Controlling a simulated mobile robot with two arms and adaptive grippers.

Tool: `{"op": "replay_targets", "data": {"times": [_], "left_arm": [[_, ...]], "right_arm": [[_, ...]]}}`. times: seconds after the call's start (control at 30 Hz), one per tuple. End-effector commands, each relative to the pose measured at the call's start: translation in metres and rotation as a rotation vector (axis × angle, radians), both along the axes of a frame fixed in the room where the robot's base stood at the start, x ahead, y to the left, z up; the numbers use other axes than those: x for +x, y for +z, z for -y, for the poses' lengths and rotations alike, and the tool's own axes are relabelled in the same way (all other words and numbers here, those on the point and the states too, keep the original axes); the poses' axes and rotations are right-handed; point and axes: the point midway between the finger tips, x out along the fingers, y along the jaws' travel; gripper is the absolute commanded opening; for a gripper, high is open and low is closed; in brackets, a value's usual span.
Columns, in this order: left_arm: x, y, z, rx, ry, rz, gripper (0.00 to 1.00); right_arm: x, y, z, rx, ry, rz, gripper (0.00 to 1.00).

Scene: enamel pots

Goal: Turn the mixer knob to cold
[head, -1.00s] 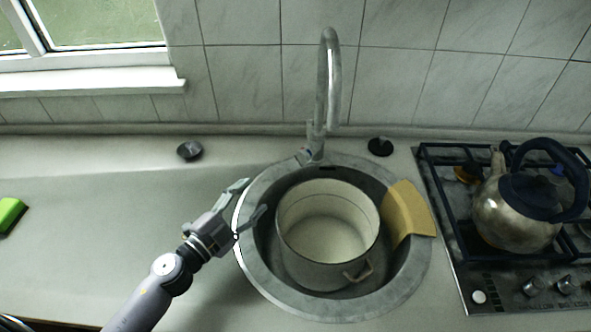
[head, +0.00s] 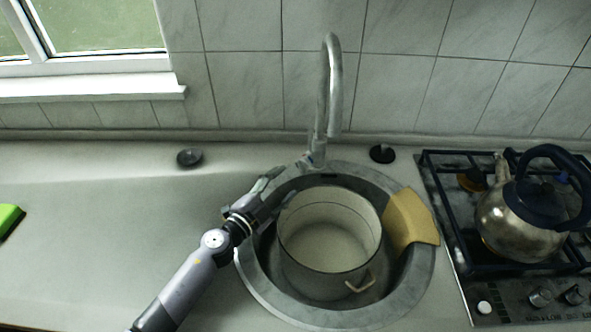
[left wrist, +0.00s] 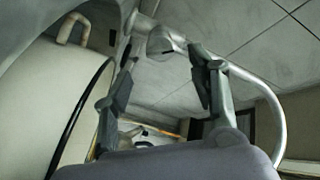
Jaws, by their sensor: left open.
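The grey metal mixer tap (head: 325,110) stands behind the sink, its spout arching up. Its small knob or lever (head: 305,162) sits at the left of its base, with a small bluish mark near it. My left gripper (head: 279,183) is open and empty, over the sink's left rim, a little left of and in front of the knob. In the left wrist view the open fingers (left wrist: 160,92) frame a gap, with the mixer body (left wrist: 165,42) beyond them. No contact with the knob shows. My right gripper is not in view.
A large enamel pot (head: 330,262) stands in the round sink (head: 262,295), close to my left gripper. A yellow cloth (head: 410,220) hangs over the sink's right rim. A kettle (head: 515,225) stands on the hob at right. The counter at left is mostly clear.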

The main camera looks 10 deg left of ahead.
Motion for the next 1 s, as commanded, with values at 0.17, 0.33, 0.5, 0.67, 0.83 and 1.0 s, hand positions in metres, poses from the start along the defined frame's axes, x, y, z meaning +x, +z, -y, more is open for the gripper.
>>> {"op": "replay_targets", "data": {"times": [0.17,0.33,0.5,0.67,0.83,1.0], "left_arm": [[0.032,0.001,0.014,-0.001,0.0,0.002,0.53],[0.049,0.0,0.021,-0.001,0.0,0.001,0.53],[0.055,-0.001,0.023,0.0,-0.001,-0.001,0.53],[0.055,0.0,0.023,0.0,-0.001,-0.001,0.53],[0.055,0.0,0.023,0.0,0.0,0.0,0.47],[0.055,0.0,0.023,0.001,0.0,0.0,0.35]], "right_arm": [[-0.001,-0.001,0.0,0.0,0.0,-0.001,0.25],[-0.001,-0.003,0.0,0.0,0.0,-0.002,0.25],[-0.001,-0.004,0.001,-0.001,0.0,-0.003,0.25],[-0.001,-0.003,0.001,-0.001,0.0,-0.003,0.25],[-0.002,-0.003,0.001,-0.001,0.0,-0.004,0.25],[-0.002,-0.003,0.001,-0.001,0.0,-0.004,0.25]]}}
